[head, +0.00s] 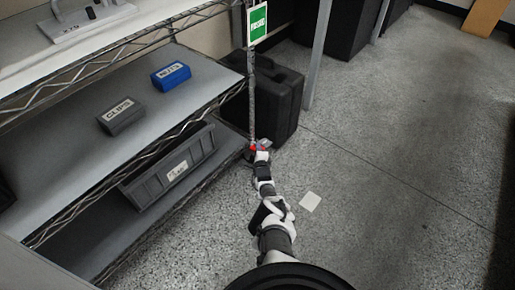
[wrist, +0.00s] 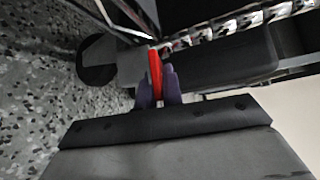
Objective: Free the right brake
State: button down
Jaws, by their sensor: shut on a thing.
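The right brake is a red lever (wrist: 155,72) at a caster near the foot of the wire rack's front right post (head: 251,105). In the head view the red lever (head: 252,148) shows as a small patch at the end of my arm. My gripper (wrist: 158,88) is shut on the red lever, with a dark finger on each side of it. The caster's dark wheel (wrist: 97,62) shows to the left of the lever in the wrist view. My gripper partly hides the lever in the head view.
The wire rack holds a grey CLIPS bin (head: 121,116), a blue NUTS bin (head: 171,76) and a long grey tray (head: 170,168) low down. A black case (head: 275,98) stands close behind the post. The floor at right is clear.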

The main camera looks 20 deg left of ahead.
jog(key=c, duration=1.5)
grip_release()
jog(key=shift+c, duration=0.2)
jog(key=shift+s+d+r+p, duration=0.2)
jog(key=shift+s+r+p, duration=0.1)
jog(key=shift+p, duration=0.3)
jog(key=p+v, duration=1.1)
jog(key=v, duration=0.2)
jog(key=shift+f+p, duration=0.2)
jog(key=shift+p, duration=0.2)
